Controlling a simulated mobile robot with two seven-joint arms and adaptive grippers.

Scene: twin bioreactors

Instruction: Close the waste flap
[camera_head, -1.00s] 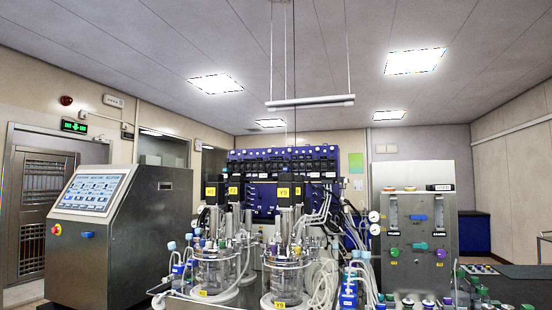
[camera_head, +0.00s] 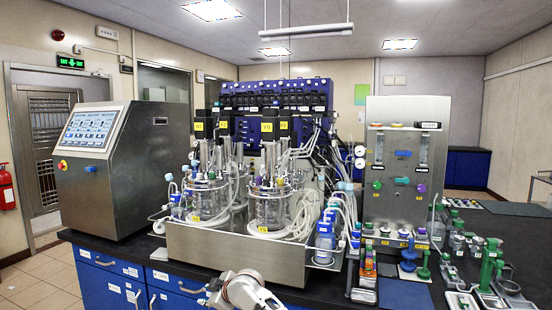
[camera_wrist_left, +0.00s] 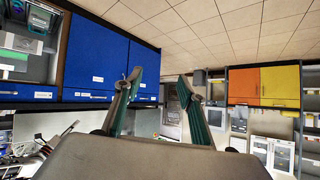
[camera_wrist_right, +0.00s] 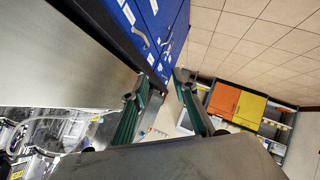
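I cannot make out a waste flap in any view. My right gripper (camera_wrist_right: 161,80) is open and empty in the right wrist view, its two green-sided fingers apart. Part of my right arm shows at the bottom of the head view, low in front of the bench; its fingertips are not visible there. My left gripper (camera_wrist_left: 159,76) is open and empty in the left wrist view, with blue cabinet fronts (camera_wrist_left: 95,55) behind it on the left. My left arm does not show in the head view.
Glass bioreactors stand in a steel tray (camera_head: 235,254) on the black bench. A steel control console (camera_head: 130,170) is at left, a steel gas panel (camera_head: 408,205) at right. Blue drawers (camera_head: 110,283) are below. Small bottles and stands crowd the right side. Floor (camera_head: 35,275) is clear at left.

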